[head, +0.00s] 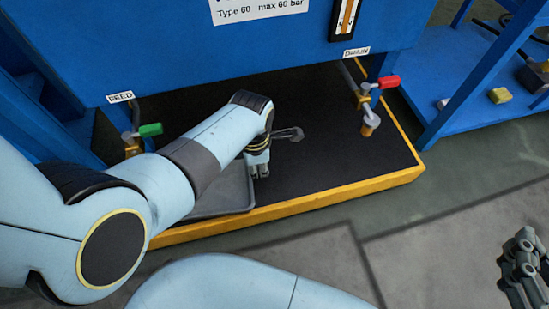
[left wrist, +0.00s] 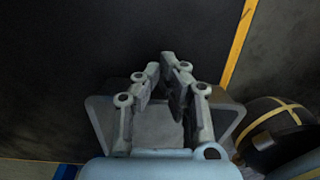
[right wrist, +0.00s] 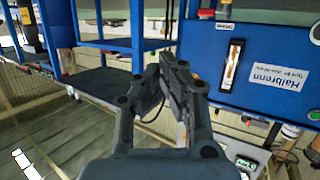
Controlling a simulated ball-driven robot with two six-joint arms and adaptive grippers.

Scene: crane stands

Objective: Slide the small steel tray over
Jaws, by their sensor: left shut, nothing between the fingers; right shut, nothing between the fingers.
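The small steel tray (head: 228,203) lies on the black floor of the yellow-edged platform, near its front edge. My left arm covers part of it in the head view. It also shows behind the fingers in the left wrist view (left wrist: 102,118). My left gripper (head: 258,174) is shut and empty, pointing down at the tray's right side; I cannot tell whether it touches the tray. Its fingers also show in the left wrist view (left wrist: 172,66). My right gripper (head: 512,276) is shut and empty, off to the right, away from the platform, and shows in the right wrist view (right wrist: 166,66).
A blue tank (head: 220,60) stands over the platform (head: 330,193). A green-handled feed valve (head: 150,130) hangs at the left and a red-handled drain valve (head: 388,82) at the right. The black floor right of the tray is mostly clear. Blue shelving (head: 480,95) stands at the right.

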